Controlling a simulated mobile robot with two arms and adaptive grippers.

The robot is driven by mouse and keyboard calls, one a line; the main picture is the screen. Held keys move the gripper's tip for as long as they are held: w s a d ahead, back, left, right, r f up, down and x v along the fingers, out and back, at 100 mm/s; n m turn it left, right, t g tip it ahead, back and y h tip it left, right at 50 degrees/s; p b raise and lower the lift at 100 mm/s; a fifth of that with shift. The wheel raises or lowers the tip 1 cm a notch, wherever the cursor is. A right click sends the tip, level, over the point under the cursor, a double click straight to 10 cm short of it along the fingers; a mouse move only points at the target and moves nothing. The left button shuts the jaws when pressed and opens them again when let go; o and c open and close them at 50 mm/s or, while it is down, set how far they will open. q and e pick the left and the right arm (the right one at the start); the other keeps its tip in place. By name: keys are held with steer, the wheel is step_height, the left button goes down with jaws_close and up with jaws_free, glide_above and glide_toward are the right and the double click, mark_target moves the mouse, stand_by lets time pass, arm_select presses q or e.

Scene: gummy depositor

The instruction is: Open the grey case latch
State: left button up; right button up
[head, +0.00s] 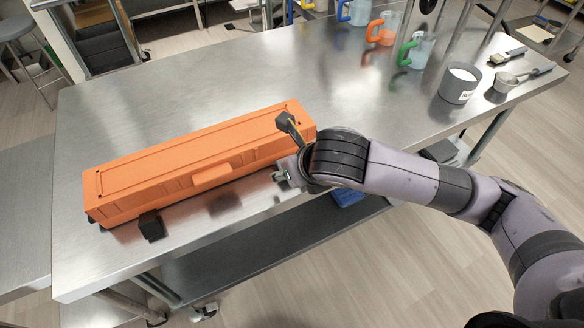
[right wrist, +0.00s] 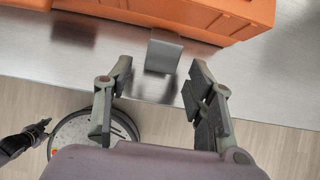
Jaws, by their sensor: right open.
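The long orange case (head: 150,172) lies closed on the steel table. A dark grey latch (head: 151,227) sticks out at its front lower edge near the left end. My right gripper (head: 284,150) is at the case's right end, fingers spread. In the right wrist view, a grey latch (right wrist: 164,52) hangs from the orange case (right wrist: 150,12), ahead of and between the open fingertips of the right gripper (right wrist: 158,85); neither finger appears to touch it. My left gripper (right wrist: 38,130) shows only partly at the lower left of the wrist view, its fingers unclear.
The steel table (head: 215,85) is clear behind the case. Its near edge runs just in front of the case. Measuring jugs (head: 416,50), a grey labelled tub (head: 460,83), a small cup (head: 505,84) and a brush (head: 507,57) stand or lie far right. A stool (head: 25,45) is at the left.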

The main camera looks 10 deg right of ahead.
steer(key=v, duration=1.1)
steer(key=shift+f, duration=0.1)
